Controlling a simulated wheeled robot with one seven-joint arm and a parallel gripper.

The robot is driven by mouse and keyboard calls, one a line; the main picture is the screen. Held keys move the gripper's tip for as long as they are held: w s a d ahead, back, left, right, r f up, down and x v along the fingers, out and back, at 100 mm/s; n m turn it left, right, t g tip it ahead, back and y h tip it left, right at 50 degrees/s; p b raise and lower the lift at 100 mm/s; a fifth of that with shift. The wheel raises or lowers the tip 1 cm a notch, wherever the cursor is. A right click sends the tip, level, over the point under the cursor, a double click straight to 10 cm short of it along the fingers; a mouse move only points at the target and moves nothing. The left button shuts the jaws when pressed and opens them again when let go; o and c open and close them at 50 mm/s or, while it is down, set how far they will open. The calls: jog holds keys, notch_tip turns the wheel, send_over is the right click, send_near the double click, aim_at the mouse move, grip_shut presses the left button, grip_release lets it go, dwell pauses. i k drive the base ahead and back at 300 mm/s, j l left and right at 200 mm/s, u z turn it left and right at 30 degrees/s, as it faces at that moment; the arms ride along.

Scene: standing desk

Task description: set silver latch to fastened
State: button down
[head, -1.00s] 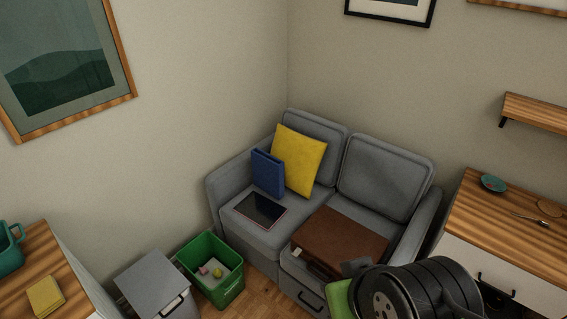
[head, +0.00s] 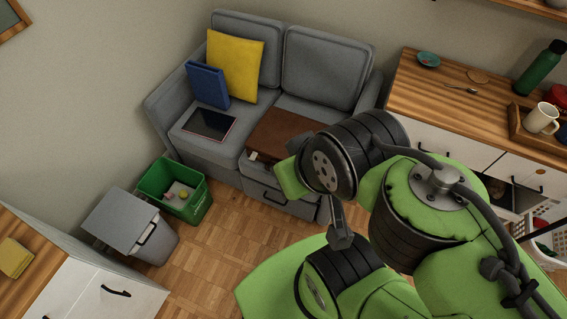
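A brown case (head: 283,130) lies flat on the right seat of the grey sofa. A small pale patch shows at its front left edge; it is too small to tell whether it is the silver latch or how it is set. My dark and green wrist covers the right part of the case's front. A grey piece at the end of my arm (head: 297,146) shows beside the case's front edge. My fingers are not clear, and I cannot tell whether they are open or touch the case.
The grey sofa (head: 329,78) holds a yellow cushion (head: 240,62), a blue binder (head: 207,86) and a tablet (head: 209,124). A green bin (head: 187,207) and a grey bin (head: 150,238) stand at left. A wooden-topped cabinet (head: 440,100) stands at right. Floor before the sofa is clear.

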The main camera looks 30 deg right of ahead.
aim_at(253, 157)
jog(key=i+j+u, duration=0.1)
jog(key=u, duration=0.3)
jog(key=i+u, duration=0.2)
jog(key=u, duration=0.2)
jog(key=i+u, duration=0.15)
jog(key=u, duration=0.2)
jog(key=i+u, duration=0.2)
jog(key=u, duration=0.2)
